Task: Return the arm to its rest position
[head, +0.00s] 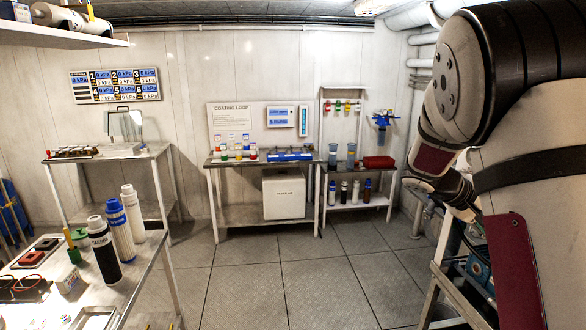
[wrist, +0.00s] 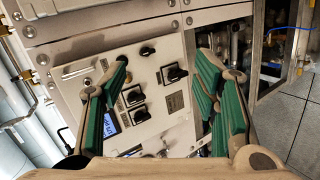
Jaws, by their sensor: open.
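My arm (head: 470,130) fills the right side of the head view, bent and reaching down at the right. The gripper itself is hidden in the head view. In the wrist view my gripper (wrist: 165,85) is open and empty, with its green-padded fingers spread apart. Between and behind the fingers is a light control panel (wrist: 150,62) with several black knobs and a small blue display (wrist: 139,115). I cannot tell how far the fingertips are from the panel, and nothing is held.
A bench with cartridges (head: 122,222) stands at the front left. A table with bottles (head: 215,163) and a shelf (head: 350,207) stand along the back wall. A metal frame with equipment (head: 455,270) is close under my arm. The middle floor (head: 290,280) is clear.

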